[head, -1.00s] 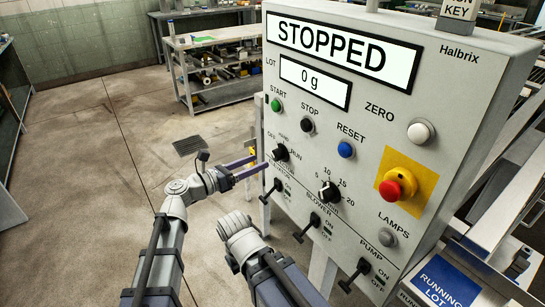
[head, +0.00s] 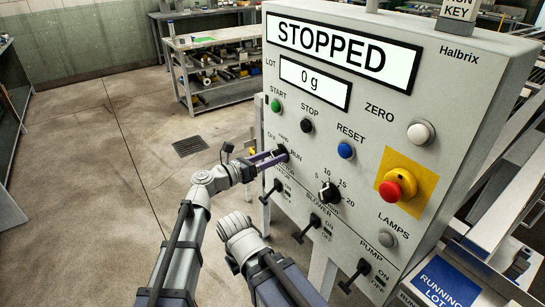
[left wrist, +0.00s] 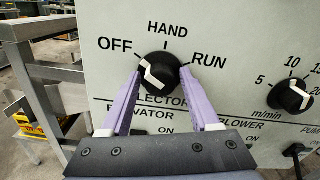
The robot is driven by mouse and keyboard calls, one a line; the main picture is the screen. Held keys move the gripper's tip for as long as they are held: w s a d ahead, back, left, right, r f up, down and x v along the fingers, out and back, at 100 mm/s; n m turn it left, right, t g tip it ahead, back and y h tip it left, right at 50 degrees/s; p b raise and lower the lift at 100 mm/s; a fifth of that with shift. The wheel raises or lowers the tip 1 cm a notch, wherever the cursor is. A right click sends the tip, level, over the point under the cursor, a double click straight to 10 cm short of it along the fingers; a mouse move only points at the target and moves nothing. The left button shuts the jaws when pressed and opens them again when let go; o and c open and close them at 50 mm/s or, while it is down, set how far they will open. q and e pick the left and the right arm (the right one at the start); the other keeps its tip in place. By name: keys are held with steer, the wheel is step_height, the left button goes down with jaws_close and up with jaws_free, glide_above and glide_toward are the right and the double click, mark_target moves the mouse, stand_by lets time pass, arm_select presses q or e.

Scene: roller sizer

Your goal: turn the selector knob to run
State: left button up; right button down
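The selector knob (left wrist: 159,70) is black with a white pointer mark, on the grey panel between the OFF, HAND and RUN labels. Its mark points up-left toward OFF. In the head view the knob (head: 281,153) is partly hidden by my gripper. My left gripper (head: 277,157) is at the panel. In the left wrist view its purple fingers (left wrist: 161,73) stand open on either side of the knob, tips close to its edges. I cannot tell whether they touch it. My right gripper is out of view; only part of that arm shows.
The display (head: 342,52) reads STOPPED. The speed dial (head: 329,193) lies right of the selector, the STOP button (head: 307,125) above it, and a red emergency button (head: 397,185) further right. Toggle levers, such as the blower lever (head: 307,227), stick out below.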

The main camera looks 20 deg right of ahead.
arm_select(q)
jaws_close()
steer(key=shift+m, duration=0.3)
steer(key=m, duration=0.5)
steer(key=shift+s+m, duration=0.1)
steer(key=shift+m, duration=0.2)
steer(key=shift+s+d+f+m, duration=0.1)
steer(key=shift+f+m, duration=0.05)
steer(key=shift+m, duration=4.3)
steer(key=shift+f+m, duration=0.1)
steer(key=shift+m, duration=4.35)
